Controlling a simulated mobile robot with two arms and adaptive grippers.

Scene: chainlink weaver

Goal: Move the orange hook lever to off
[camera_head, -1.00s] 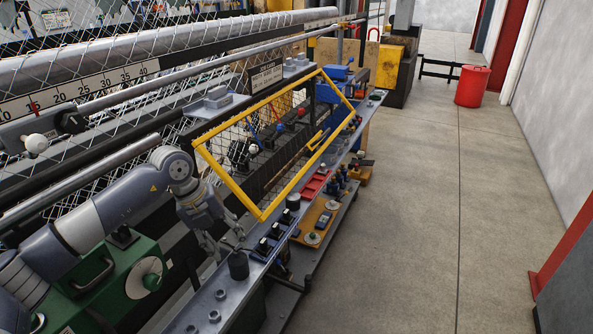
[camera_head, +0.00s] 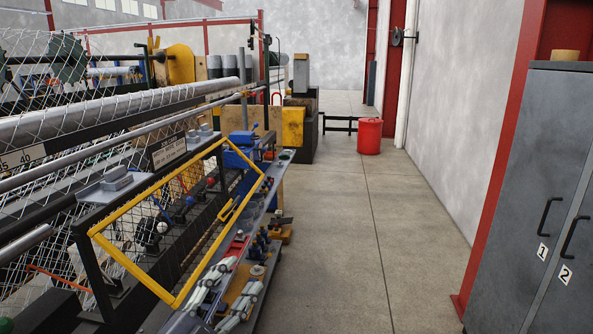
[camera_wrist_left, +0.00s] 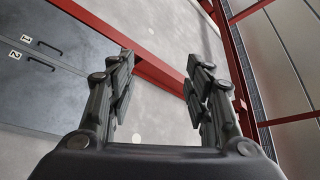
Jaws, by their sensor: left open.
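The yellow-framed mesh guard (camera_head: 170,225) of the weaving machine stands at left in the head view. Behind its mesh are several small levers, with a blue one (camera_head: 160,208) and round white and red knobs. A thin orange rod (camera_head: 58,278) shows at the lower left; I cannot tell whether it is the orange hook lever. My right gripper is not in view.
A grey cabinet (camera_head: 530,170) with doors marked 1 and 2 stands at right; it also shows in the wrist view (camera_wrist_left: 45,75). A red bin (camera_head: 370,136) stands farther down the aisle. The concrete floor (camera_head: 350,250) between machine and cabinet is clear.

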